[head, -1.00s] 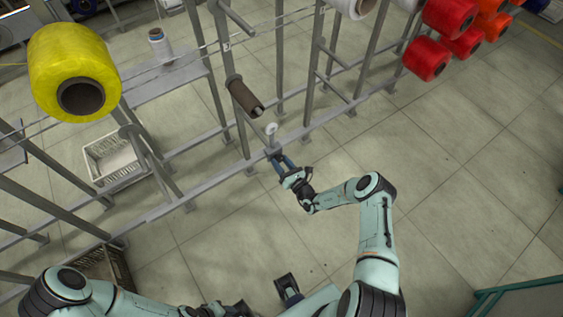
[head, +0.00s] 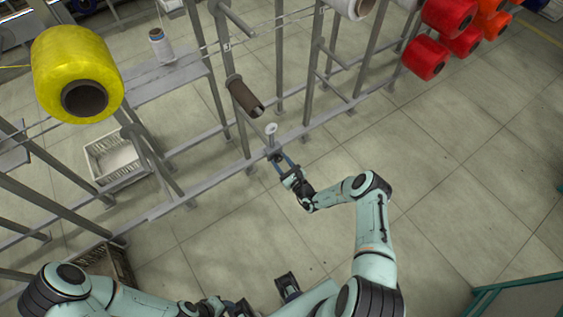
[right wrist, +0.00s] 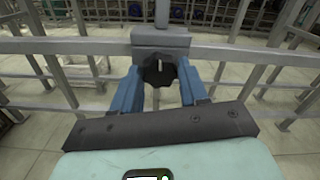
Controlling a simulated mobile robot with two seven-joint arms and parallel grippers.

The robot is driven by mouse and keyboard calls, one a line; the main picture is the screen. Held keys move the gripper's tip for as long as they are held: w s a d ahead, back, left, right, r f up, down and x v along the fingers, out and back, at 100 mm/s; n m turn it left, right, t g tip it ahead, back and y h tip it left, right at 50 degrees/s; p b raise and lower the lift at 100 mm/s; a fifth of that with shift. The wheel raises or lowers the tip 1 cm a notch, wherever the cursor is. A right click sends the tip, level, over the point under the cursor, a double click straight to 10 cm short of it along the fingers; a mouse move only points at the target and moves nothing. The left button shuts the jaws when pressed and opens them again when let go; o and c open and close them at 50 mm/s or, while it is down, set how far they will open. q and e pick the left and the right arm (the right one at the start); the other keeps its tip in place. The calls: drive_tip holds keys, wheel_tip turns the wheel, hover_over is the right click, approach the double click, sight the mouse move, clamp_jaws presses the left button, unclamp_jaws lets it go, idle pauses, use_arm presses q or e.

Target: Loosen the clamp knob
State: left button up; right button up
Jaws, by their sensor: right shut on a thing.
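The clamp knob (right wrist: 159,70) is a dark lobed knob on the front of a grey clamp block (right wrist: 160,40) in the right wrist view. My right gripper (right wrist: 160,82) has one blue finger on each side of the knob and is shut on it. In the head view the right gripper (head: 277,159) reaches the lower rail below a small white disc (head: 270,128); the knob is too small to make out there. My left arm (head: 85,291) is folded at the bottom left, and its gripper's jaws cannot be read.
A grey steel frame (head: 178,201) crosses the view. A brown bobbin tube (head: 244,97) sits above the clamp. A yellow yarn spool (head: 75,70) hangs at left and red spools (head: 449,17) at upper right. A white crate (head: 113,157) stands on the floor. Floor to the right is open.

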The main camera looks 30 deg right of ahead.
idle(0.3)
drive_tip(key=o, duration=1.1)
drive_tip(key=shift+c, duration=0.2)
drive_tip(key=shift+s, duration=0.1)
drive_tip(key=s+d, duration=0.1)
drive_tip(key=s, duration=1.2)
drive_tip(key=shift+s, duration=0.15)
